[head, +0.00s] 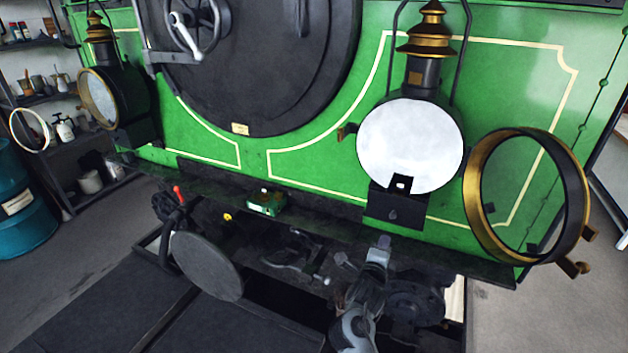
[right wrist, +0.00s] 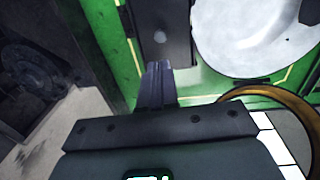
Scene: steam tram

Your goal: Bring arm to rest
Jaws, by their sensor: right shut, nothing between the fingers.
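My right gripper (head: 382,242) is in the lower middle of the head view, with my arm coming up from below. It is below the right lamp (head: 410,145), in front of the dark front beam. Its fingers are closed together and empty, and the right wrist view shows them (right wrist: 157,85) pointing up toward the lamp's base. The lamp's white round face is exposed, and its brass-rimmed glass door (head: 476,190) stands swung open to the right. The white face also shows in the right wrist view (right wrist: 245,35). My left gripper is not in view.
A green tram front (head: 510,90) with a round black door (head: 260,70) fills the back. A left lamp (head: 125,95) stands at its left. A small green box (head: 266,203) sits on the ledge. A grey buffer disc (head: 205,265) and coupling parts lie below. A blue drum (head: 20,215) stands left.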

